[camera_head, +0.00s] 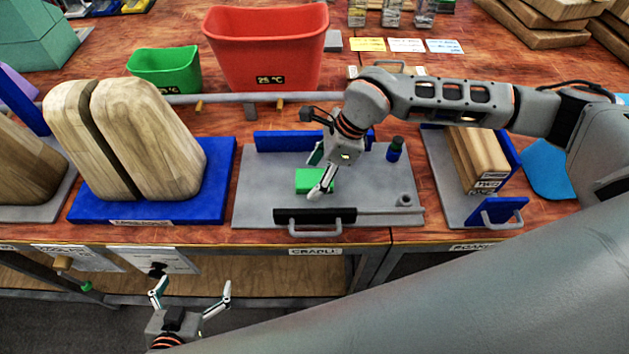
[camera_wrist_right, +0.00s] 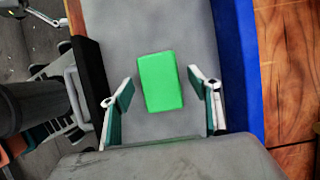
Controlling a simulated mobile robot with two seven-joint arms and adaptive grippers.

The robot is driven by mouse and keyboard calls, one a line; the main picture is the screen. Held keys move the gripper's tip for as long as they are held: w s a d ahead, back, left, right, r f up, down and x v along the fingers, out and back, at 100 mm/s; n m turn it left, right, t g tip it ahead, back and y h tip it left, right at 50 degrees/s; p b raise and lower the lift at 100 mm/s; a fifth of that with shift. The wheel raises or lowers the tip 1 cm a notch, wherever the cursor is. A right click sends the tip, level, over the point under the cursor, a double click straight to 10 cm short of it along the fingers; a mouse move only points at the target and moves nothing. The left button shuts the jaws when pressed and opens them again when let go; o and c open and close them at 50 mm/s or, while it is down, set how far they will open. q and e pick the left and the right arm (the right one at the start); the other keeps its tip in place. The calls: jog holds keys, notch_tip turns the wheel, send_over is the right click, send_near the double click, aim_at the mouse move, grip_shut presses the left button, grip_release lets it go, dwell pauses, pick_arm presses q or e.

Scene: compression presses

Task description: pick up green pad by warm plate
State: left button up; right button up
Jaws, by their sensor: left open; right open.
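The green pad (camera_head: 306,181) is a flat bright green block lying on a grey metal plate (camera_head: 262,205) in the middle of the table. In the right wrist view the pad (camera_wrist_right: 161,81) lies between the open fingers of my right gripper (camera_wrist_right: 160,100), with a gap on both sides. In the head view my right gripper (camera_head: 321,172) is just above the pad and hides part of it. My left gripper (camera_head: 192,291) is open and empty, low in front of the table edge. I cannot tell which part is the warm plate.
The grey plate carries a black bar with a handle (camera_head: 315,216) at its front and a small dark bottle (camera_head: 394,149) at its right. A blue-based wooden press (camera_head: 140,140) stands left. Red (camera_head: 265,45) and green bins (camera_head: 165,70) stand behind. Wooden blocks (camera_head: 477,160) are right.

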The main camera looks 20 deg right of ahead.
jog(key=shift+f+b, duration=0.2)
jog(key=shift+b, duration=0.1)
dwell(0.4)
jog(key=c, duration=0.9)
